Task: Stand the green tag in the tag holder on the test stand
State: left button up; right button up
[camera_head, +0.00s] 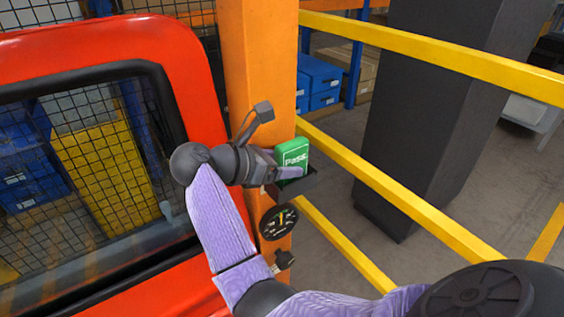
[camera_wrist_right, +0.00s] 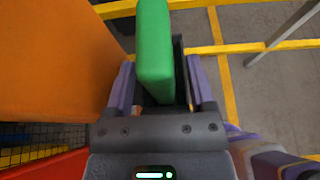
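The green tag (camera_head: 293,155), marked "Pass", stands upright at the dark tag holder (camera_head: 307,187) on the orange post of the test stand (camera_head: 257,60). Its lower part is hidden by my gripper, so I cannot see how deep it sits. My right gripper (camera_head: 284,172) is at the tag's lower part. In the right wrist view the tag (camera_wrist_right: 155,50) is between the fingers of the gripper (camera_wrist_right: 162,88), with gaps at both sides, so the gripper looks open. The dark holder (camera_wrist_right: 179,70) shows behind the tag. My left gripper is not in view.
A red door frame (camera_head: 195,75) with a mesh window is left of the post. A round gauge (camera_head: 279,221) is below the holder. Yellow rails (camera_head: 400,200) run to the right, before a dark column (camera_head: 425,110). Blue boxes (camera_head: 322,80) are behind.

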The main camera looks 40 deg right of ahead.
jog(key=shift+r, duration=0.15)
jog(key=b+v, duration=0.2)
jog(key=v, duration=1)
